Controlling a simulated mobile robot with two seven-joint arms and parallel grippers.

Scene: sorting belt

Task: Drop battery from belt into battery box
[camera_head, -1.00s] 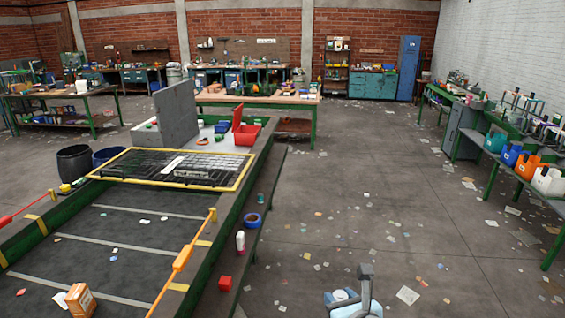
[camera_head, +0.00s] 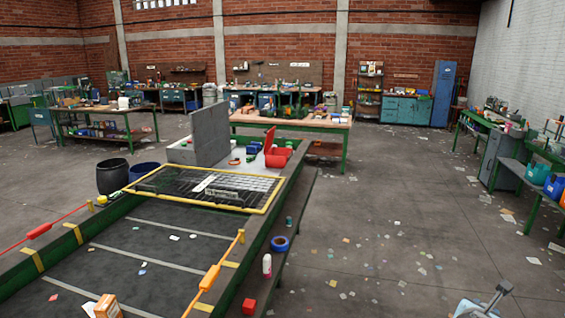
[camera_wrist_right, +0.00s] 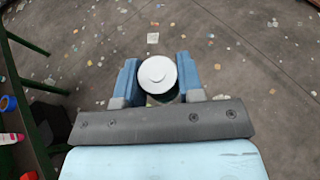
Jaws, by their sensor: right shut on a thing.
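My right gripper (camera_wrist_right: 158,84) is shut on a white, round-topped cylinder with a small raised nub, which looks like the battery (camera_wrist_right: 156,72). The blue fingers press it from both sides, and it is held above the floor, clear of the belt. Part of my right arm shows in the bottom right corner of the head view. Several bins stand on the right bench, among them a teal bin (camera_head: 537,173) and a blue bin (camera_head: 554,187). I cannot tell which container is the battery box. My left gripper is out of view.
The dark belt (camera_head: 150,262) lies at the left, with an orange box (camera_head: 107,307) and scraps on it. A side ledge holds a blue tape roll (camera_head: 280,243), a white bottle (camera_head: 267,265) and a red block (camera_head: 249,306). The littered floor between belt and right bench is open.

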